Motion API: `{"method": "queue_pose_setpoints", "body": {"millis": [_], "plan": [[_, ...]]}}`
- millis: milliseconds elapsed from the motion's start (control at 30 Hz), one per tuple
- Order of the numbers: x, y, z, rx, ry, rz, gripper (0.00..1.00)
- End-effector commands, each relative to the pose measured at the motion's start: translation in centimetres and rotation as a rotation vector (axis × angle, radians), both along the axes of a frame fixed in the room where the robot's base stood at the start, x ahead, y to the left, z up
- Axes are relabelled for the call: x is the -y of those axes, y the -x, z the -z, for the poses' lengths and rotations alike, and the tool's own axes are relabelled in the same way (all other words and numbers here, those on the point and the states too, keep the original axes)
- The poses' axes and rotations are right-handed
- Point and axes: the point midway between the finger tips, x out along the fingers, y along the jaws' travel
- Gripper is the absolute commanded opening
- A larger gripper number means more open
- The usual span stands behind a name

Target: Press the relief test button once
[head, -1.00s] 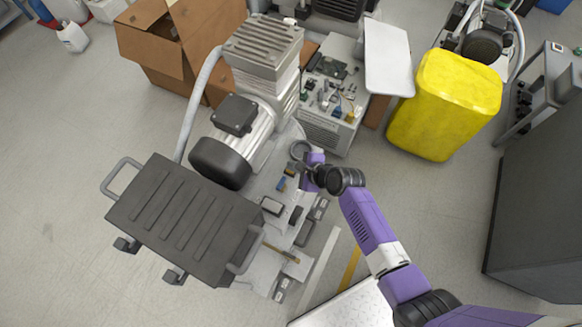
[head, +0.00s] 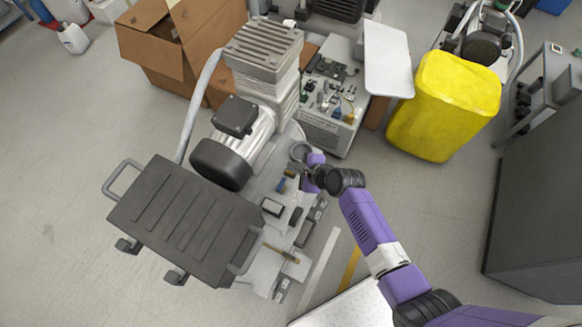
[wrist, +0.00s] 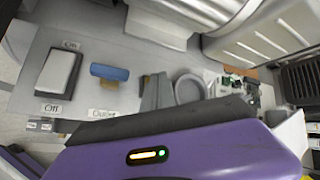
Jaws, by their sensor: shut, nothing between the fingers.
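The compressor's light grey control panel (head: 262,274) runs along the machine's right side. It carries a rocker switch (wrist: 59,82) marked On and Off, and a blue part (wrist: 109,72) beside it with a small label below. The rocker also shows in the head view (head: 272,207), as does the blue part (head: 281,185). My gripper (head: 294,173) is at the panel's upper end, just beyond the blue part. In the wrist view its grey fingers (wrist: 155,92) are together and empty, beside a grey ring (wrist: 190,89). I cannot make out a relief test button; the fingers may hide it.
The motor and ribbed pump head (head: 262,50) stand left of my gripper. A dark ribbed cover (head: 180,220) with handles lies at the lower left. An open electronics box (head: 330,105) and a yellow bin (head: 440,105) stand behind.

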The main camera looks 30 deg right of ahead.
Motion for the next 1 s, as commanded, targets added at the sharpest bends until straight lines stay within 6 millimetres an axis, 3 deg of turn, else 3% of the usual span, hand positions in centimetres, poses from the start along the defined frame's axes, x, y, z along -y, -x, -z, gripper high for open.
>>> {"method": "queue_pose_setpoints", "body": {"millis": [133,567,1000], "plan": [[0.0,0.0,-1.0,0.0,0.0,0.0,0.0],[0.0,0.0,-1.2,0.001,0.0,0.0,0.0],[0.0,0.0,-4.8,0.001,0.0,0.001,0.0]]}}
